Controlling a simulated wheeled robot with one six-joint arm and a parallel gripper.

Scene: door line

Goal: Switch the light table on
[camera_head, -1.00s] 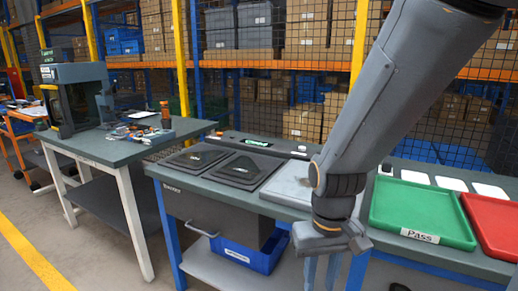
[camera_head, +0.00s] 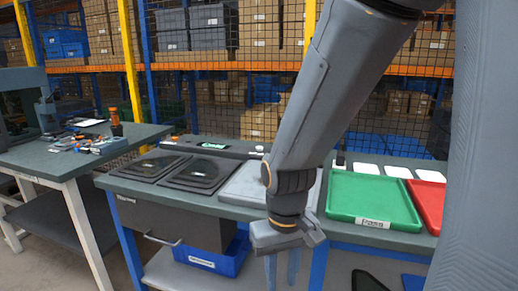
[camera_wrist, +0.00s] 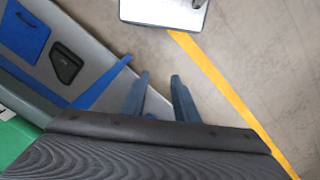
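A flat pale grey panel (camera_head: 243,184), which looks like the light table, lies on the bench between the black pads and the green tray. My arm covers its right part. It shows no clear glow, and I cannot make out a switch on it. My gripper (camera_head: 281,270) hangs in front of the bench's front edge, right of the panel, with its fingers pointing down. In the wrist view my gripper (camera_wrist: 159,80) has its two fingers apart with nothing between them.
Two black pads (camera_head: 200,174) lie left of the panel. A green tray (camera_head: 368,196) marked Pass and a red tray (camera_head: 430,200) are on the right. A black strip with a green-lit display (camera_head: 213,145) runs behind. A blue bin (camera_head: 220,256) sits below.

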